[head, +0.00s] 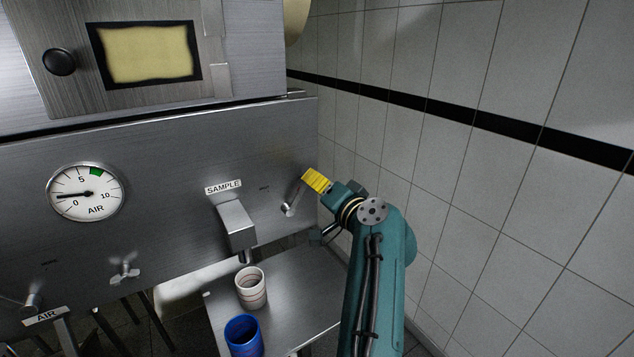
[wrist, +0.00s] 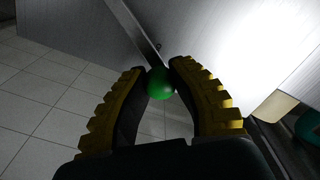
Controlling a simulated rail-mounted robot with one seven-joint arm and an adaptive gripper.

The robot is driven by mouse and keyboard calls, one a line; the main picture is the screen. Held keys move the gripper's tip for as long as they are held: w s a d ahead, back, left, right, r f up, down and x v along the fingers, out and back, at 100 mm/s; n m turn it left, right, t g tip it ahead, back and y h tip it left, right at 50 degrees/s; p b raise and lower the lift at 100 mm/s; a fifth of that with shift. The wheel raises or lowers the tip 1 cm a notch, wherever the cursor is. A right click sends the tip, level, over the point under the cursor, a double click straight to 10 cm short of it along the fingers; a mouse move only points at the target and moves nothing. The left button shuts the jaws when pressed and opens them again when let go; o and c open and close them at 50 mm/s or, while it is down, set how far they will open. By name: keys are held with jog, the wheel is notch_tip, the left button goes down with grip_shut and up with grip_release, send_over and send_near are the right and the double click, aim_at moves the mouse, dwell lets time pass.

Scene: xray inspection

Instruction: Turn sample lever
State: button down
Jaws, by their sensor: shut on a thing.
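The sample lever (head: 292,197) is a thin metal arm on the steel panel, to the right of the SAMPLE label (head: 223,187). It slants up and right toward my gripper (head: 317,180). In the wrist view, the lever's metal bar (wrist: 142,38) ends in a green ball knob (wrist: 160,83). My gripper's yellow ribbed fingers (wrist: 160,80) are shut on the green knob, one finger on each side. In the head view the knob is hidden behind the fingers. A sample spout (head: 236,226) sticks out below the label.
A white cup (head: 251,288) stands on a steel shelf (head: 285,285) under the spout, with a blue cup (head: 243,337) in front of it. An AIR gauge (head: 85,193) and a small wing valve (head: 124,270) are on the panel's left. A tiled wall (head: 480,190) stands at right.

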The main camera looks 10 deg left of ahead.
jog(key=c, duration=0.9)
grip_release()
jog(key=shift+a+f, duration=0.1)
jog(key=shift+f, duration=0.2)
jog(key=shift+o, duration=0.5)
jog(key=shift+r, duration=0.15)
jog(key=shift+s+d, duration=0.4)
jog(key=shift+d, duration=0.15)
jog(key=v, duration=1)
jog(key=shift+s+d, duration=0.2)
jog(key=shift+s, duration=0.2)
